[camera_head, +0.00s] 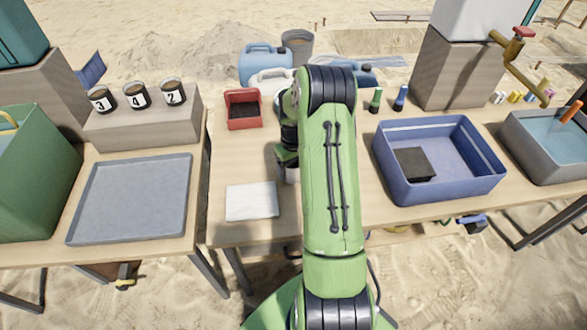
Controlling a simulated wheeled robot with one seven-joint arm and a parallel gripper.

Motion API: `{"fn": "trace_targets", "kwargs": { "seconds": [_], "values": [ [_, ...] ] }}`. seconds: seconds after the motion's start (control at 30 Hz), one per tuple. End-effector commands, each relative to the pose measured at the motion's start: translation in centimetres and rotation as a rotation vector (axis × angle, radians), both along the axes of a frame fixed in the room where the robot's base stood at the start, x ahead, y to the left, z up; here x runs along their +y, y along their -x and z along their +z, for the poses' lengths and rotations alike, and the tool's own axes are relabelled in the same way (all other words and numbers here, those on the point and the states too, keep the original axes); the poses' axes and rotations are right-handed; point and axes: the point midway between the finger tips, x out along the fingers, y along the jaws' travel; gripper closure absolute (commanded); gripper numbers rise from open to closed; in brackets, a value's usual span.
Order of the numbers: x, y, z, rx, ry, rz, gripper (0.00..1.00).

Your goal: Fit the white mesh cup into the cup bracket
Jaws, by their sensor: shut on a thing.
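My green arm runs up the middle of the view and covers much of the table behind it. My dark gripper (288,162) shows only in part at the arm's left edge, low over the middle table. A small piece of a whitish thing (292,175) shows just under it and looks like the white mesh cup in its jaws. The arm hides the rest of it, and I cannot tell whether it touches the table. I cannot make out the cup bracket.
A white cloth (252,201) lies left of my gripper, with a red bin (243,109) behind. A blue tub (448,197) holding a dark block (414,163) stands right. A grey tray (130,237) and numbered cups (137,96) are on the left table.

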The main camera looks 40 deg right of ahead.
Motion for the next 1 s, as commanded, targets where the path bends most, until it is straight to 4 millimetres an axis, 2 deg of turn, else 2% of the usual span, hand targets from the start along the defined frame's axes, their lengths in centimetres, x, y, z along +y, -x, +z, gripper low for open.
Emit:
{"fn": "trace_targets", "kwargs": {
  "seconds": [0.17, 0.2, 0.33, 0.53, 0.63, 1.0],
  "values": [
    [0.0, 0.0, -0.4, 0.000, 0.000, 0.000, 0.54],
    [0.0, 0.0, -0.3, 0.000, 0.000, 0.000, 0.19],
    [0.0, 0.0, -0.2, 0.000, 0.000, 0.000, 0.00],
    [0.0, 0.0, -0.2, 0.000, 0.000, -0.001, 0.00],
    [0.0, 0.0, 0.7, -0.002, 0.001, 0.000, 0.00],
    [0.0, 0.0, 10.1, -0.003, 0.002, 0.000, 0.00]
  ]
}}
